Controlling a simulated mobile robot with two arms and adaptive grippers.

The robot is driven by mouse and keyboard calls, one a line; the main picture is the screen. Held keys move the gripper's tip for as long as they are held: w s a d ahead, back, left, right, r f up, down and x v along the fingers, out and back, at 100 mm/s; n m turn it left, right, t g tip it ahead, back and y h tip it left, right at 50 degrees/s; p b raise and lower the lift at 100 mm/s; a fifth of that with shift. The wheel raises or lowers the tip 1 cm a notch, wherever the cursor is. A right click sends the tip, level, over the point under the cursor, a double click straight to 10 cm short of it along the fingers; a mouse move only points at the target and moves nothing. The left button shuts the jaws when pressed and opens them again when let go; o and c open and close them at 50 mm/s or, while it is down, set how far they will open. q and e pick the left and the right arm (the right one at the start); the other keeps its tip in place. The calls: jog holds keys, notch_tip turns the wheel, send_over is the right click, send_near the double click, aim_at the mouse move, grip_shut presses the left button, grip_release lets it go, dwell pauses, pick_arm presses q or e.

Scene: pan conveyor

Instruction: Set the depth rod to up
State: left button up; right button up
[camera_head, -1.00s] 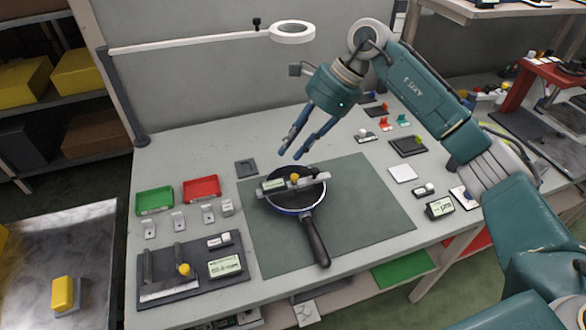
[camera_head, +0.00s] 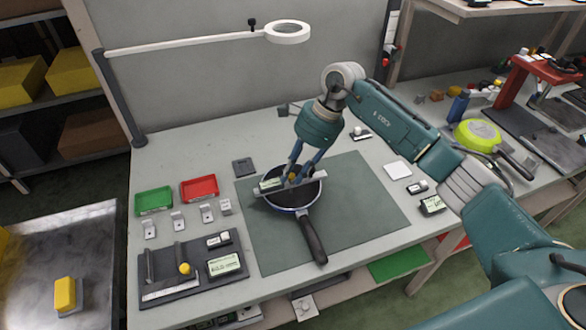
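A depth gauge (camera_head: 318,184) lies as a grey bar across the rim of a dark blue frying pan (camera_head: 303,209). It has a small pale display (camera_head: 270,184) at its left end and a yellow knob (camera_head: 291,177) near its middle. I cannot make out the rod itself or its position. My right gripper (camera_head: 296,178) points down with its blue fingertips at the gauge, close around the knob. Whether the fingers are closed on the knob is too small to tell. My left gripper is not in view.
The pan stands on a dark green mat (camera_head: 360,225), its handle (camera_head: 313,240) toward the front. Green (camera_head: 154,201) and red (camera_head: 200,189) trays and a dark fixture board (camera_head: 165,290) lie left. A ring lamp (camera_head: 288,32) hangs above. The mat's right side is clear.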

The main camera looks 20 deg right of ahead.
aim_at(293, 175)
jog(key=shift+c, duration=0.2)
grip_shut()
notch_tip(293, 175, up, 4)
jog(key=shift+r+p, duration=0.1)
jog(key=shift+p, duration=0.35)
jog(key=shift+o, duration=0.2)
grip_release()
jog(key=v, duration=1.2)
